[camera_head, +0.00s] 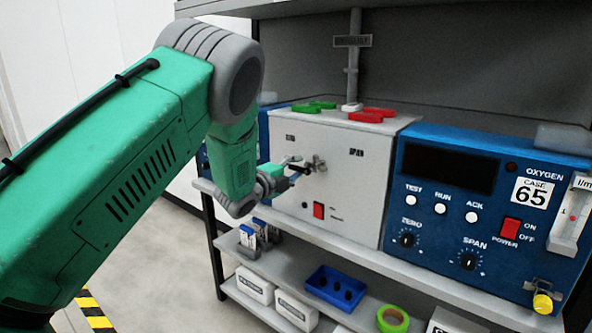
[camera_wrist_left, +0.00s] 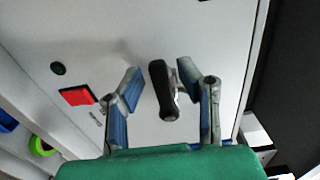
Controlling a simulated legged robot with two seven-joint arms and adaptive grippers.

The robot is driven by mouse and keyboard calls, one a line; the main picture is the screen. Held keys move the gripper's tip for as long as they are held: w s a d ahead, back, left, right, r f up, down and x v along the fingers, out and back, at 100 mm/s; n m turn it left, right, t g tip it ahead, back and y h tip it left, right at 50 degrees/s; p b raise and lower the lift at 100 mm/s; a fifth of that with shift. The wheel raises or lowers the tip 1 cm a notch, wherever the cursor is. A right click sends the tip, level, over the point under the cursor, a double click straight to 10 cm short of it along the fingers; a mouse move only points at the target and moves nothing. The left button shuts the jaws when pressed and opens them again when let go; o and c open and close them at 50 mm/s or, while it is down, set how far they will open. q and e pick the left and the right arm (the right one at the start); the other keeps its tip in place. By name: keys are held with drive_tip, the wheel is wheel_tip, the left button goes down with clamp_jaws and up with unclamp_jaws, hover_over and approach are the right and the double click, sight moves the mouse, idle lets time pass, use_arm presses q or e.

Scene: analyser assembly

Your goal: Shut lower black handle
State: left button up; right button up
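The black handle (camera_wrist_left: 162,88) sticks out from the light grey front panel of the analyser box (camera_head: 345,205). In the head view its metal valve body (camera_head: 319,163) shows, and the handle is partly hidden by my gripper. My left gripper (camera_head: 294,172) is at the panel, level with the handle. In the left wrist view its two blue-padded fingers (camera_wrist_left: 159,84) are spread, one on each side of the handle, with visible gaps. The gripper is open and holds nothing. My right gripper is in neither view.
A red rocker switch (camera_head: 319,210) sits on the panel below the handle. Green (camera_head: 314,106) and red (camera_head: 372,115) handles lie on the box top. A blue oxygen analyser (camera_head: 480,205) stands to the right. The lower shelf holds a blue bin (camera_head: 318,281) and green tape (camera_head: 392,319).

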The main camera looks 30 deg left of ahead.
use_arm(q)
clamp_jaws()
drive_tip(key=shift+f, duration=0.15)
